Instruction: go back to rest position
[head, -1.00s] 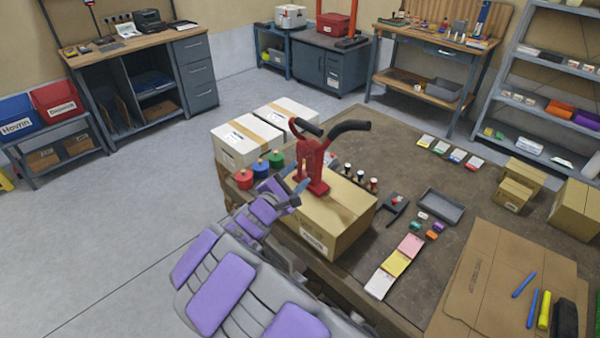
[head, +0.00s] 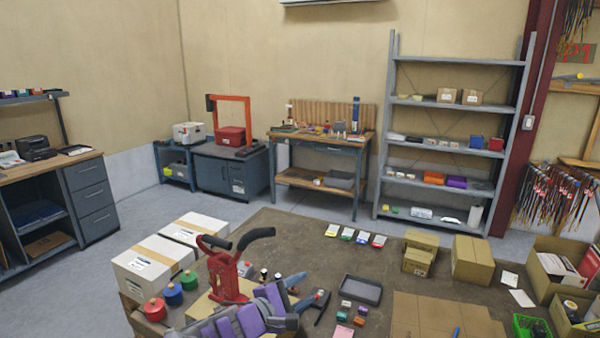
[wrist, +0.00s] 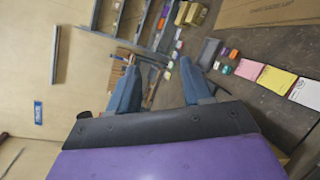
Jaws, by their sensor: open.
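My gripper (head: 306,293) is at the end of my purple and grey arm, low in the middle of the head view. Its two blue fingers are spread apart and nothing is between them. In the wrist view the open fingers (wrist: 160,92) point away over the table, with floor, wall and shelf beyond. A red tool with black handles (head: 226,272) stands just left of my gripper, on a cardboard box (head: 204,306) that my arm partly hides.
The brown table (head: 300,236) holds white cartons (head: 150,264), colored spools (head: 172,293), a grey tray (head: 361,290), small boxes (head: 418,260) and a flat cardboard sheet (head: 440,314). A shelf (head: 440,143) and workbench (head: 320,142) stand behind. Open floor lies to the left.

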